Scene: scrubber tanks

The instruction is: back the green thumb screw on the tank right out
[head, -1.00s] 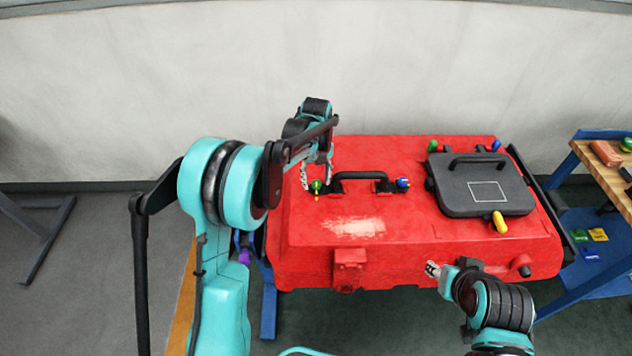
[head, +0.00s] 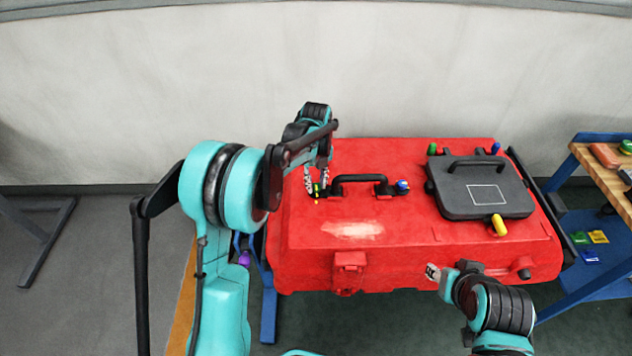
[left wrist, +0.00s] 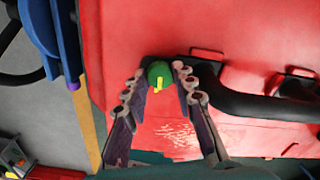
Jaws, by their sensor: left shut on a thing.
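The green thumb screw (left wrist: 159,72) with a yellow tab sits at the end of a black handle on the red tank (head: 420,240). In the head view the screw (head: 317,189) is mostly hidden by my left gripper (head: 318,186). In the left wrist view my left gripper (left wrist: 161,80) has one finger on each side of the screw's green head and is shut on it. The screw is still at the tank's surface. My right gripper (head: 432,271) is near the tank's front edge, away from the screw; its fingers are too small to read.
The black handle (head: 358,178) runs right from the green screw to a blue knob (head: 403,185). A black lid (head: 482,190) with its own handle and green, blue and yellow knobs is at the tank's right. A wooden-topped bench (head: 604,168) stands at the far right.

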